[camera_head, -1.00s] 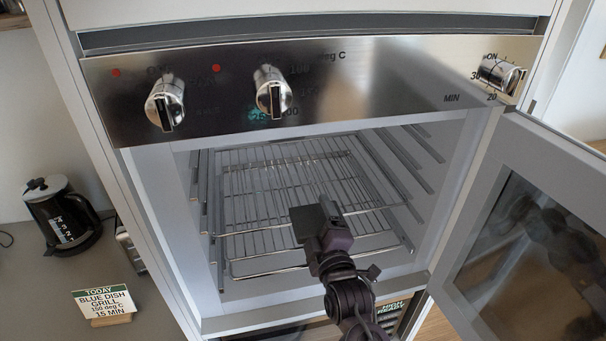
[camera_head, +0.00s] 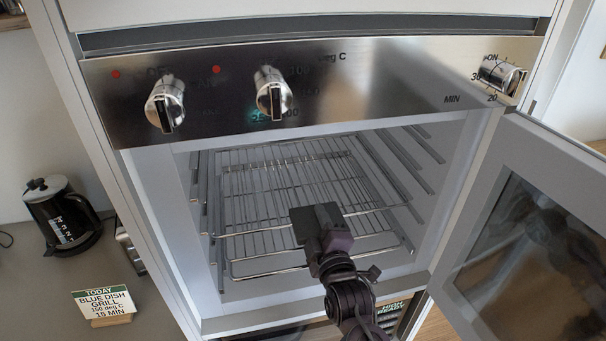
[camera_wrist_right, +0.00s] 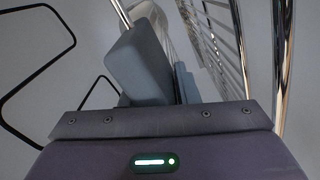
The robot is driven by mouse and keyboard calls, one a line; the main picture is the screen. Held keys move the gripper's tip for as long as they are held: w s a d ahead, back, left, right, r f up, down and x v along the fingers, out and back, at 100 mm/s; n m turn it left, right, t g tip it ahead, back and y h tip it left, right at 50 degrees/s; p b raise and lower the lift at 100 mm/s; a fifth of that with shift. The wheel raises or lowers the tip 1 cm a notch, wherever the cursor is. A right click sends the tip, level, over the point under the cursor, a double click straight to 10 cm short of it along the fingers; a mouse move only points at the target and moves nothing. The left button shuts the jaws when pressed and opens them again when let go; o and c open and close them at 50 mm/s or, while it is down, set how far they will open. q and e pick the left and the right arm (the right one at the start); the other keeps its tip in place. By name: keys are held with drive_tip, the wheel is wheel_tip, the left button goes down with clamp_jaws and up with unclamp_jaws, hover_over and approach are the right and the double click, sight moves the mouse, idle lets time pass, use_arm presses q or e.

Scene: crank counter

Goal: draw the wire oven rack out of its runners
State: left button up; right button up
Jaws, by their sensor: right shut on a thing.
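The wire oven rack (camera_head: 262,185) lies level inside the open oven cavity, with its sides along the side runners (camera_head: 398,160). My right gripper (camera_head: 318,217) reaches in from below, at the rack's front bar, right of the middle. It is shut on that bar; the jaws hide the gripped stretch. In the right wrist view, the grey fingers (camera_wrist_right: 158,75) have a chrome bar running in at their tips, and the rack's wires (camera_wrist_right: 222,50) show to the right. My left gripper is not in view.
The glazed oven door (camera_head: 535,245) stands open at the right. The control panel (camera_head: 370,85) with knobs (camera_head: 272,92) spans above the cavity. A kettle (camera_head: 62,215) and a recipe card (camera_head: 104,302) stand on the counter at left.

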drive_tip(key=shift+s+d+p, duration=0.2)
drive_tip(key=shift+s+p, duration=0.3)
drive_tip(key=shift+s, duration=0.1)
idle(0.3)
